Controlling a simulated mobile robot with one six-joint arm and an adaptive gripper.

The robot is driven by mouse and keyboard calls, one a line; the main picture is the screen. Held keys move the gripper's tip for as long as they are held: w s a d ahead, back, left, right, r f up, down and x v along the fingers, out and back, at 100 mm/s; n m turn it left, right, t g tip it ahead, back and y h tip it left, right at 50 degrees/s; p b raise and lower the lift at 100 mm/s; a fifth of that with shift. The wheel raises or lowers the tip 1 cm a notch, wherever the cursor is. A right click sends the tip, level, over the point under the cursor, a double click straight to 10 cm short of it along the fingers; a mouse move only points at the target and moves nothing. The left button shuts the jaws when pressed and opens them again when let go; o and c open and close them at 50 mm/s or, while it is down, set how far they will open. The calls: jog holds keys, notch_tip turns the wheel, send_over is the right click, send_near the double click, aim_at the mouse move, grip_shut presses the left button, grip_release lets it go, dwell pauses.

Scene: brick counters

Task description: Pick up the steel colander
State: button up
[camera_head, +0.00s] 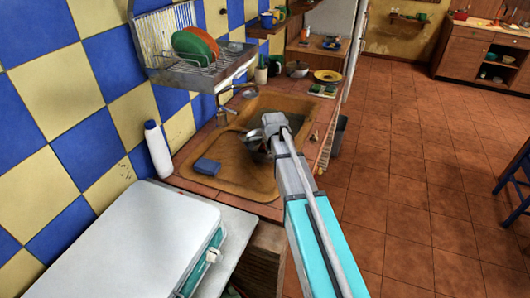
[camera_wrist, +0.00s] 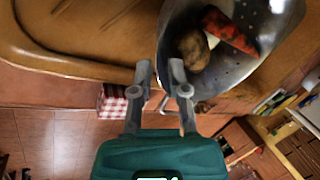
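The steel colander (camera_wrist: 232,68) is a grey metal bowl with small holes. In the wrist view it fills the upper right and holds a potato (camera_wrist: 194,48) and a carrot (camera_wrist: 230,30). In the head view the colander (camera_head: 257,157) is at the sink, partly hidden by my gripper (camera_head: 270,127). In the wrist view my gripper's two fingers (camera_wrist: 160,68) are a small gap apart at the colander's near rim. The right finger overlaps the bowl and a wire handle shows between the fingers. I cannot tell whether they clamp it.
A white bottle (camera_head: 158,150) and a dish rack (camera_head: 195,75) are by the wall. A yellow bowl (camera_head: 327,76) stands farther back. Open tiled floor is to the right.

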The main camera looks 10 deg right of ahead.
jog(key=shift+f, duration=0.1)
jog(key=shift+b+x, duration=2.45)
jog(key=shift+x, duration=0.1)
jog(key=shift+w+d, duration=0.1)
grip_shut()
